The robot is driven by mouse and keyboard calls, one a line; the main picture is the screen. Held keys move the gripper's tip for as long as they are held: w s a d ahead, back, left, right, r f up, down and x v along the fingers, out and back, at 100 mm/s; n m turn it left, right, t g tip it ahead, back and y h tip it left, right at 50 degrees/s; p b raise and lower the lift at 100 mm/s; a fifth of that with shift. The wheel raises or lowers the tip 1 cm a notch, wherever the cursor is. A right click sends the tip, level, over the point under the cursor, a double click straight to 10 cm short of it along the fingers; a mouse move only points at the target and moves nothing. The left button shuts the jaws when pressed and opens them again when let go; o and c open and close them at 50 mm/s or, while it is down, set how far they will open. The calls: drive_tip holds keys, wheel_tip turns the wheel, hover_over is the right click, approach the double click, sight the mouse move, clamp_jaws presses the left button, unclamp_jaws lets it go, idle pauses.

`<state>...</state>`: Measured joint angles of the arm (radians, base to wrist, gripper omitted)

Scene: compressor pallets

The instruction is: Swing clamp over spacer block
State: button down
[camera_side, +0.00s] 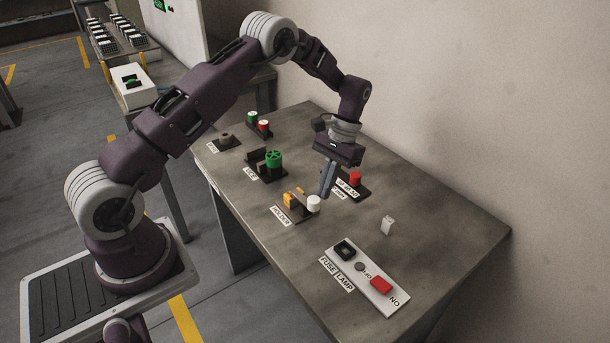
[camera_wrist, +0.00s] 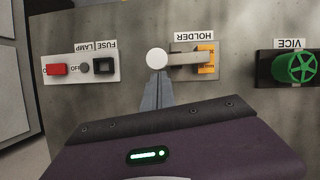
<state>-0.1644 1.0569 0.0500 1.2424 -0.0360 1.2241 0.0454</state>
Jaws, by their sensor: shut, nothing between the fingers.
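The holder station has a dark base (camera_side: 300,214) with an orange piece (camera_side: 290,200) on it; the orange piece also shows in the wrist view (camera_wrist: 206,59). A pale bar (camera_wrist: 184,58) reaches from the orange piece to a round white knob (camera_wrist: 157,57), also seen in the side view (camera_side: 314,203). The bar looks like the clamp arm. I cannot tell which part is the spacer block. My gripper (camera_side: 326,194) is shut and empty, pointing down beside the knob. Its fingertips (camera_wrist: 158,78) appear close to the knob; contact is unclear.
A green handwheel (camera_side: 274,158) stands on the vice station behind. A red knob (camera_side: 355,177) is behind my gripper. A small whitish block (camera_side: 387,225) lies to the right. A white switch panel (camera_side: 388,296) with a red rocker is at the front. Bare table lies between.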

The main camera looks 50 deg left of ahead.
drive_tip(key=shift+s+d+m, duration=0.1)
drive_tip(key=shift+d+m, duration=0.05)
drive_tip(key=shift+m, duration=0.25)
idle(0.3)
drive_tip(key=v, duration=0.7)
drive_tip(key=shift+d, duration=0.1)
drive_tip(key=s+d+r+t, duration=0.2)
drive_tip(key=s+r, duration=0.3)
drive_tip(key=r, duration=0.5)
drive_tip(key=s+d+r+t, duration=0.3)
drive_tip(key=s+r, duration=0.2)
drive_tip(key=r, duration=0.4)
drive_tip(key=s+d+t, duration=0.1)
drive_tip(key=s+t, duration=0.1)
drive_tip(key=s, duration=0.8)
drive_tip(key=s+d+m+t, duration=0.1)
drive_tip(key=s+d+t, duration=0.1)
drive_tip(key=s, duration=0.7)
drive_tip(key=shift+s+r+t+y, duration=0.2)
drive_tip(key=shift+s+t+y, duration=0.2)
drive_tip(key=shift+t, duration=0.1)
